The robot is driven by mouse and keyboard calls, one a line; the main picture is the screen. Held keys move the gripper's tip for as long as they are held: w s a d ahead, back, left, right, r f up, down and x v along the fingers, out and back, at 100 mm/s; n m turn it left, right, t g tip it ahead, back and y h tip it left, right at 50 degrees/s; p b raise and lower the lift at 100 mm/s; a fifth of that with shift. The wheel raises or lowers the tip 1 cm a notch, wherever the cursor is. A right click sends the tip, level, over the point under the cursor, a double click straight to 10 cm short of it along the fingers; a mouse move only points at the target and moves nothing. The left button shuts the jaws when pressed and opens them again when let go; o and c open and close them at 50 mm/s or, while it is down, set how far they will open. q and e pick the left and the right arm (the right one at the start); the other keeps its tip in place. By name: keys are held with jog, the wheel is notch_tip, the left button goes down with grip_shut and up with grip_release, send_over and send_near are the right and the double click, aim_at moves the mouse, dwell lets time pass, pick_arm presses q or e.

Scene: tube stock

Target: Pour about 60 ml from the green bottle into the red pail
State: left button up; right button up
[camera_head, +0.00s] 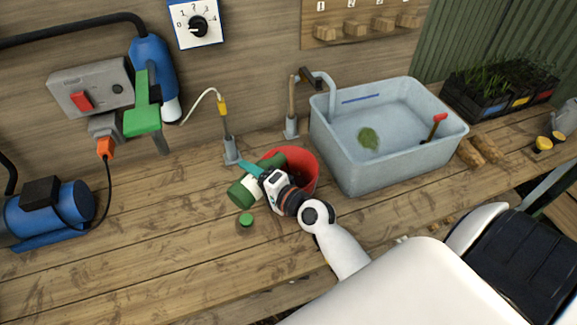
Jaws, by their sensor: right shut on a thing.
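The green bottle (240,194) has a pale band around it. It is strongly tilted, close to lying flat, at the left side of the red pail (309,161). Its upper right end is at or over the pail's rim; I cannot tell whether it touches. My right gripper (261,176) is shut on the bottle and covers its middle. No stream of liquid shows, and the pail's inside is mostly hidden. My left gripper is not in view.
A small green-topped object (246,220) stands on the bench below the bottle. A grey sink basin (345,165) is right of the pail. A thin spout on a stand (229,148) is behind the bottle. A blue motor (60,213) is at far left. The bench's front left is clear.

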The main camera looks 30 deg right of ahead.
dwell(0.4)
jog(key=f+n+b, duration=0.1)
jog(key=a+f+b, duration=0.1)
jog(key=b, duration=0.1)
jog(key=shift+s+f+n+h, duration=0.2)
jog(key=shift+f+n+h, duration=0.1)
jog(key=shift+n, duration=0.1)
jog(key=shift+r, duration=0.25)
jog(key=shift+a+f, duration=0.1)
jog(key=shift+f, duration=0.15)
jog(key=shift+w+d+r+n+p, duration=0.1)
jog(key=shift+d+r+n+p, duration=0.1)
jog(key=shift+r+n+p, duration=0.75)
jog(key=shift+d+n+b, duration=0.15)
jog(key=shift+n+b, duration=0.15)
jog(key=shift+n, duration=0.15)
jog(key=shift+w, duration=0.1)
jog(key=shift+h, duration=0.3)
